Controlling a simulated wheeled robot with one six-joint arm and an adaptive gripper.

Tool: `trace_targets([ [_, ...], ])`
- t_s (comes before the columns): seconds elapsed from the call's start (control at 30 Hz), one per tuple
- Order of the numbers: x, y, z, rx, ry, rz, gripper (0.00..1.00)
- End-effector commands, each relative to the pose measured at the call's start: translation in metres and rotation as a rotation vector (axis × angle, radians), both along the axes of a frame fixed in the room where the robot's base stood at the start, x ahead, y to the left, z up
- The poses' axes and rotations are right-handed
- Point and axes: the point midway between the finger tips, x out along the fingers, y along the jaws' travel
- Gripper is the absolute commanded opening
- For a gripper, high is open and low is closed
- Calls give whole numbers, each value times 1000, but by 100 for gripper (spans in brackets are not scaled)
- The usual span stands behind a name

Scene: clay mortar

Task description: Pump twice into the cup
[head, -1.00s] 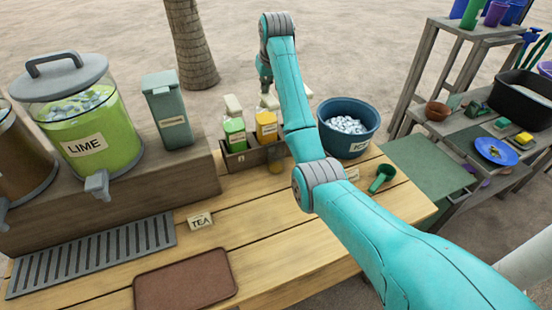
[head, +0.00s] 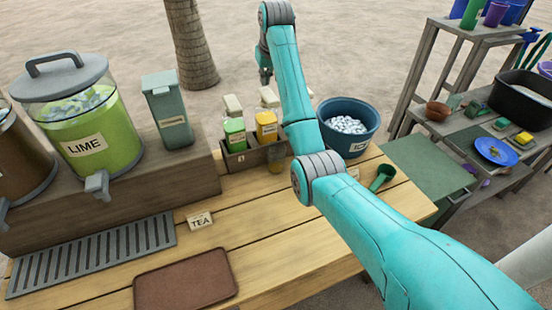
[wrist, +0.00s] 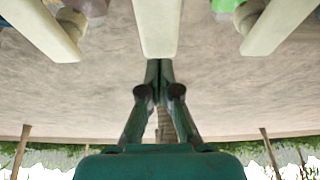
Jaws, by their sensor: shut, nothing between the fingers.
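Pump bottles with cream tops stand in a wooden caddy (head: 240,161) in the head view. A green bottle (head: 235,138) and a yellow bottle (head: 267,131) are in front, with more cream pump heads behind. A clear cup with a little amber content (head: 276,163) stands at the caddy's right front, partly behind my arm. My gripper (head: 265,76) is above and beyond the bottles. In the wrist view its fingers (wrist: 160,72) are shut and empty, close to the tip of the middle cream spout (wrist: 157,28); I cannot tell whether they touch.
The blue ice tub (head: 347,135) and a green scoop (head: 382,178) are right of my arm. The lime dispenser (head: 84,130) and a grey-green lidded container (head: 168,112) stand left. A brown tray (head: 185,280) lies in front. The table's middle is mostly clear.

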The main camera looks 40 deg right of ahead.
Motion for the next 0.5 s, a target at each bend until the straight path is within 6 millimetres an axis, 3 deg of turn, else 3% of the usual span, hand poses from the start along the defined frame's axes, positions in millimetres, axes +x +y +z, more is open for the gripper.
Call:
trace_targets([
  [0.5,0,0,-9,0,1,0,0],
])
